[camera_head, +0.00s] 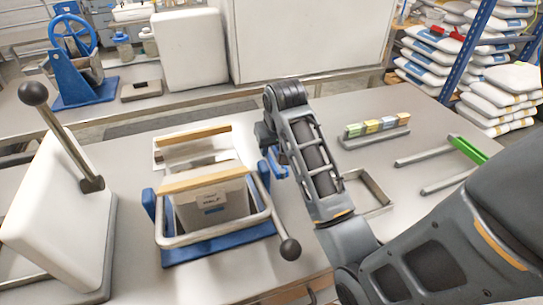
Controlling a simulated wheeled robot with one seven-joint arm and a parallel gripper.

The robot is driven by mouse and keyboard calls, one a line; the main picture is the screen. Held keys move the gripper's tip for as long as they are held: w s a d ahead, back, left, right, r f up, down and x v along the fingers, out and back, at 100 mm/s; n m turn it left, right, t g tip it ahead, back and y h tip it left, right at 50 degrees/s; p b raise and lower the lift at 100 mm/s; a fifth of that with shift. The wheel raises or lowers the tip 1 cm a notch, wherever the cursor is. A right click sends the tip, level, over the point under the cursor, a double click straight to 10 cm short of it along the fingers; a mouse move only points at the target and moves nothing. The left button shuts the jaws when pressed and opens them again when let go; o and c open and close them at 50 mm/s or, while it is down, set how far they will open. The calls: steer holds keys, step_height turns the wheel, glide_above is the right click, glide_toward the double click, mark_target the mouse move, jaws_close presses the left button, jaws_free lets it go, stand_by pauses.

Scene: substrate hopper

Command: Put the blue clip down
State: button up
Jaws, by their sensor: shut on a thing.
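My gripper (268,140) is at the end of my arm, above the middle of the table, just right of the blue-framed fixture. It points down and is partly hidden by my own wrist. It is shut on the blue clip (278,166), which shows as a small blue piece below the fingers. I cannot tell whether the clip touches the table.
An empty metal frame (372,190) lies right of my wrist. A rack of coloured blocks (375,138) stands behind it. Bare table lies around the rack.

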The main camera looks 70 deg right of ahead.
steer(key=shift+f, duration=1.85)
steer(key=shift+f, duration=0.15)
steer(key=o, duration=1)
